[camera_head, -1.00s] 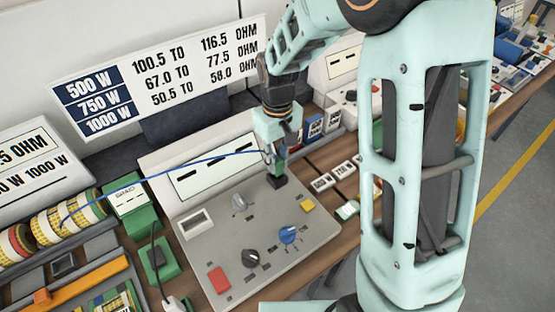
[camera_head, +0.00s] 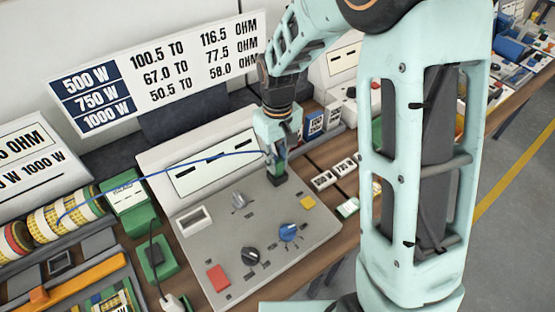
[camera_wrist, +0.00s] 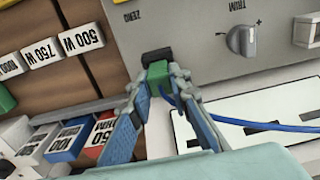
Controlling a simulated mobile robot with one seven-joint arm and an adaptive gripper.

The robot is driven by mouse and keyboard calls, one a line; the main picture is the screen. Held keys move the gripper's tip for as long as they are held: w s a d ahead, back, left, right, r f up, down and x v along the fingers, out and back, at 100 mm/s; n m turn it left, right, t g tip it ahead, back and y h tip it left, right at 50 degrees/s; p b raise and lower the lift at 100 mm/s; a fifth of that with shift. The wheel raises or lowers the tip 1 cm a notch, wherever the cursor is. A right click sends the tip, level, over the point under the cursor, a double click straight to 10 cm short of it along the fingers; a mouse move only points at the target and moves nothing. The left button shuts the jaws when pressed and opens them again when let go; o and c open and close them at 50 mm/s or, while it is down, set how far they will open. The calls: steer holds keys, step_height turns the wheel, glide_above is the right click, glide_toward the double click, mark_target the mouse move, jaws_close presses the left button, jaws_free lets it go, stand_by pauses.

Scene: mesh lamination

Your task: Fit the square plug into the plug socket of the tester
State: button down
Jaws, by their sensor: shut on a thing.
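My gripper (camera_head: 275,160) is shut on a green square plug (camera_wrist: 158,72) with a blue cable (camera_head: 165,174) running from it. In the wrist view the gripper fingers (camera_wrist: 155,88) pinch the plug from both sides. The plug's front meets a black socket block (camera_wrist: 156,55) at the edge of the grey tester panel (camera_head: 320,228). In the head view the plug and the block sit at the panel's upper right, below my gripper. The plug's tip and the socket opening are hidden, so I cannot tell how deep it sits.
The panel carries a blue knob (camera_head: 288,232), a black knob (camera_head: 250,257), a red button (camera_head: 218,278) and a yellow button (camera_head: 307,202). Labelled blocks (camera_wrist: 71,137) stand close beside my gripper. A wire spool (camera_head: 70,217) is at the left.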

mark_target(279, 161)
steer(key=shift+f+b, duration=0.75)
steer(key=shift+f, duration=0.25)
steer(key=c, duration=1.7)
jaws_free()
step_height(279, 161, up, 12)
steer(key=shift+r, duration=0.1)
steer(key=shift+d, duration=0.15)
